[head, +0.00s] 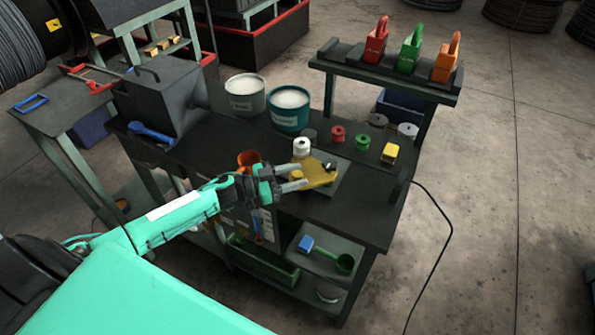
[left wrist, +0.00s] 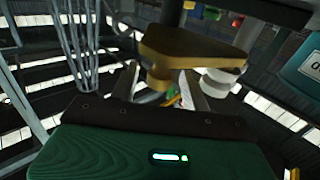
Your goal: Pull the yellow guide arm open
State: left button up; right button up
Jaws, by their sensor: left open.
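The yellow guide arm (head: 320,174) lies flat on a grey plate on the dark bench. It also shows large in the left wrist view (left wrist: 195,48), with a rounded yellow stub below its near end. A white drum (head: 302,146) stands just behind it; a white flanged piece shows in the left wrist view (left wrist: 216,82). My left gripper (head: 301,179) is open at the guide arm's left end. In the left wrist view its fingers (left wrist: 162,88) stand apart, with the yellow stub between them. I cannot tell whether they touch it. My right gripper is not in view.
An orange cup (head: 249,160) stands close beside my left gripper. Red (head: 337,135) and green (head: 362,142) spools and a yellow block (head: 390,153) sit behind the guide arm. Two buckets (head: 289,108) stand at the back. The bench's front right is clear.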

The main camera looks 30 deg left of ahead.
pick_arm(q)
jog(key=shift+w+d, duration=0.35)
jog(key=shift+d, duration=0.05)
grip_shut()
